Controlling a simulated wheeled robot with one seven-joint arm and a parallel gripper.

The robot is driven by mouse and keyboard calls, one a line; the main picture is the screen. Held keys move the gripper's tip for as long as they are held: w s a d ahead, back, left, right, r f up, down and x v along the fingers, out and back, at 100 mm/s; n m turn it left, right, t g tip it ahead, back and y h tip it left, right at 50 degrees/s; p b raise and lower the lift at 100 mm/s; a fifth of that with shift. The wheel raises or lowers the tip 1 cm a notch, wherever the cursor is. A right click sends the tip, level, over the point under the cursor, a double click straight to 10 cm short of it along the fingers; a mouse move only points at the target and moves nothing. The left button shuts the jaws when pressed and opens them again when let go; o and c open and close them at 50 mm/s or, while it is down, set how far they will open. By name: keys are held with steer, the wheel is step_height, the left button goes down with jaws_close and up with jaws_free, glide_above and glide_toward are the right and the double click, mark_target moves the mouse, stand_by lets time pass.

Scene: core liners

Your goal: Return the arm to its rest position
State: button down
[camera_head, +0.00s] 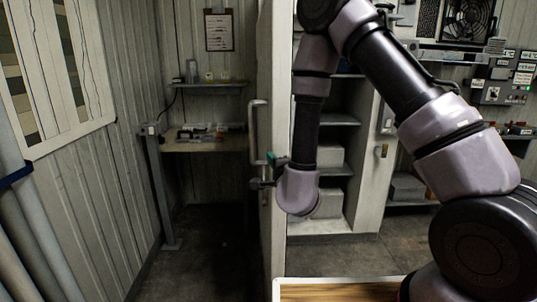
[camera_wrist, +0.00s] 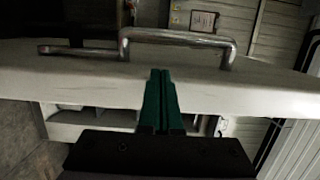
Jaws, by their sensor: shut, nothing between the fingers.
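My arm bends down from the top of the head view, and my gripper (camera_head: 268,170) is beside the edge of a pale door (camera_head: 274,60). A metal pull handle (camera_head: 253,130) stands on the door's left face, close to the gripper. In the wrist view, the green fingers of my gripper (camera_wrist: 160,74) are together with nothing between them. They lie in front of the pale door edge (camera_wrist: 70,82). The bar handle (camera_wrist: 178,37) is just beyond their tips; I cannot tell whether they touch.
Left of the door is a narrow space with a workbench (camera_head: 204,144) and a small shelf (camera_head: 208,85). Right of it are shelves (camera_head: 338,119) with grey boxes (camera_head: 328,156). A wood-topped surface (camera_head: 340,291) is at the front. A chart board (camera_head: 58,70) hangs on the left wall.

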steer(key=s+a+r+n+g+y, duration=0.25)
steer(key=r+y, duration=0.25)
steer(key=r, duration=0.3)
steer(key=s+a+r+n+g+y, duration=0.1)
steer(key=a+r+n+g+y, duration=0.1)
steer(key=a+r+y, duration=0.35)
steer(key=s+d+r+n+g+y, duration=0.3)
steer(key=s+r+n+g, duration=0.4)
steer(key=s+r+g, duration=0.4)
steer(key=s+d+f+n+g+h, duration=0.15)
steer(key=s+d+f+h, duration=0.25)
steer(key=s+d+h, duration=0.55)
steer(key=w+d+r+m+t+h, duration=0.1)
steer(key=d+t+h, duration=0.2)
steer(key=d, duration=0.7)
steer(key=w+d+r+m+t+h, duration=0.1)
steer(key=d+r+t+h, duration=0.1)
steer(key=d, duration=0.8)
steer(key=shift+w+d+t+h, duration=0.15)
steer(key=shift+d+t+h, duration=0.25)
steer(key=shift+t+h, duration=0.55)
